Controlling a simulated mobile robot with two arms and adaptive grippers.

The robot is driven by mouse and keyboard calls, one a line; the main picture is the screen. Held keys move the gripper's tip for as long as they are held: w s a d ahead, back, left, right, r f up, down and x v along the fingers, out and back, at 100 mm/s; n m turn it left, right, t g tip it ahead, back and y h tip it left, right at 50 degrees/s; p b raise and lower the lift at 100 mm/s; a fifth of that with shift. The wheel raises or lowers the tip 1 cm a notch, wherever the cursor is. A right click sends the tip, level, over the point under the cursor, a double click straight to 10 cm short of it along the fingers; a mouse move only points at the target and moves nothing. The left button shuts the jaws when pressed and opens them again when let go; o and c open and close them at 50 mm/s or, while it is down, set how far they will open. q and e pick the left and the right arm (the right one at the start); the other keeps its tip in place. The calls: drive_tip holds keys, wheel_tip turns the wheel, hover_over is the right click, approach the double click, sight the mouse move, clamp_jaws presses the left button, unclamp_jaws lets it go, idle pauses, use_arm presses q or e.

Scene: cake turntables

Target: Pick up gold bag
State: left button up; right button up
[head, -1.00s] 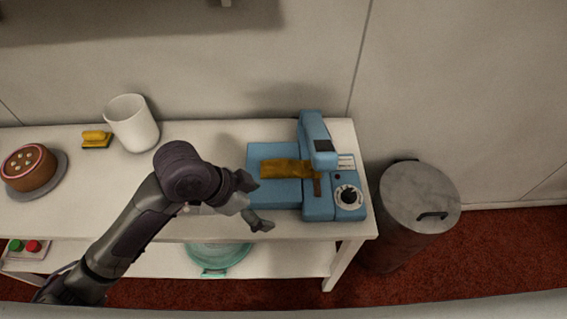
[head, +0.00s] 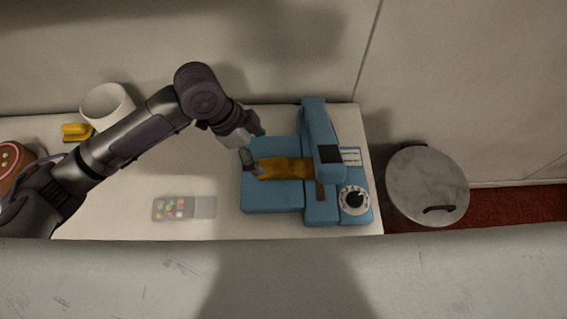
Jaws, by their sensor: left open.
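The gold bag (head: 285,168) lies flat on the blue machine (head: 272,196), with its right end under the machine's raised arm. My left gripper (head: 256,152) is open at the left end of the bag. One finger is beside the bag's left end and the other is farther back over the machine's bed. Whether a finger touches the bag cannot be told. My right gripper is not in view.
The machine's upright arm (head: 318,130) and dial (head: 354,199) stand right of the bag. A white pot (head: 106,104), a yellow brush (head: 76,131) and a cake (head: 12,165) are at left. A lidded bin (head: 427,184) stands right of the table. A flat pack of coloured pieces (head: 174,208) lies in front.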

sight(270, 165)
use_arm(q)
drive_tip(key=x, duration=0.3)
drive_tip(key=shift+f+p, duration=0.15)
drive_tip(key=shift+p, duration=0.15)
drive_tip(key=x, duration=0.2)
drive_tip(key=shift+a+f, duration=0.1)
drive_tip(key=shift+f, duration=0.25)
drive_tip(key=shift+w+d+f+p, duration=0.1)
drive_tip(key=shift+d+f+p, duration=0.15)
drive_tip(key=shift+f, duration=0.3)
drive_tip(key=c, duration=1.4)
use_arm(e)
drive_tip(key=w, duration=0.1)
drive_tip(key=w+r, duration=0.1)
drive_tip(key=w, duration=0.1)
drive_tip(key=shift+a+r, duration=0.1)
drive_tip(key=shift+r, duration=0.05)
use_arm(q)
drive_tip(key=shift+r, duration=0.1)
